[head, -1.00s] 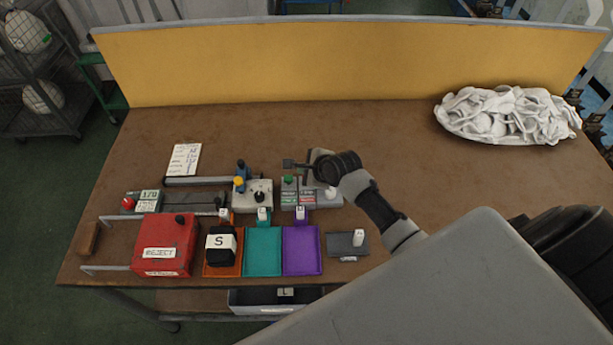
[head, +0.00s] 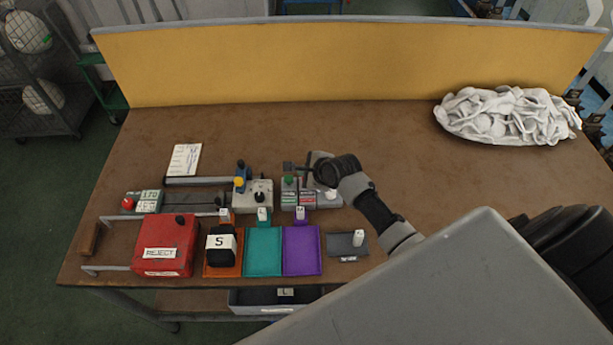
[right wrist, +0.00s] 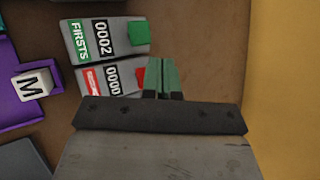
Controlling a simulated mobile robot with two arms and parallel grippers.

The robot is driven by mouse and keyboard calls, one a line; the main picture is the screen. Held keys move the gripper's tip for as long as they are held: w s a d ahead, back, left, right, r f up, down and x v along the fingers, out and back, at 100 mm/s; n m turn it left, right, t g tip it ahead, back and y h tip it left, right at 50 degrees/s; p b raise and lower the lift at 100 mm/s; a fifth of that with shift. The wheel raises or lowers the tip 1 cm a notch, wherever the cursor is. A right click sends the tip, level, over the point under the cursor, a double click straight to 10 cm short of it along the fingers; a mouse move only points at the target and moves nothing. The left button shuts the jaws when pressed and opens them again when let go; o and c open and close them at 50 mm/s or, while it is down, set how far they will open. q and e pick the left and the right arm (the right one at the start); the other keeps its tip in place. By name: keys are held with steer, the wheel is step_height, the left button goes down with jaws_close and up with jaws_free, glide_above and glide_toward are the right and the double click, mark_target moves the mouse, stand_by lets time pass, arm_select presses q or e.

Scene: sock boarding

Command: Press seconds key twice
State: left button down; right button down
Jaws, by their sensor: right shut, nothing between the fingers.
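The seconds counter (right wrist: 103,78) is the grey box with a red label and a display reading 0000 in the right wrist view. Its red key (right wrist: 141,76) shows only partly beside my fingertips. The firsts counter (right wrist: 88,41), with a green label, a green key (right wrist: 139,33) and a display of 0002, lies beside it. My right gripper (right wrist: 163,76) is shut and empty, its tips at the red key; whether they touch it I cannot tell. In the head view my right gripper (head: 304,178) hangs over the counters' far end. My left gripper is not in view.
Orange (head: 210,271), teal (head: 263,264) and purple (head: 302,262) trays stand in front, a black S-marked bundle on the orange one. A red reject box (head: 165,240) is at left. White socks (head: 505,115) are heaped at back right. The table's middle back is clear.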

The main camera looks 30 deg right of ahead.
steer(key=shift+f, duration=0.7)
stand_by(0.7)
steer(key=shift+r, duration=0.1)
steer(key=shift+r+p, duration=1.05)
steer(key=shift+p, duration=0.05)
step_height(320, 180, up, 5)
steer(key=p, duration=0.6)
stand_by(0.3)
stand_by(2.1)
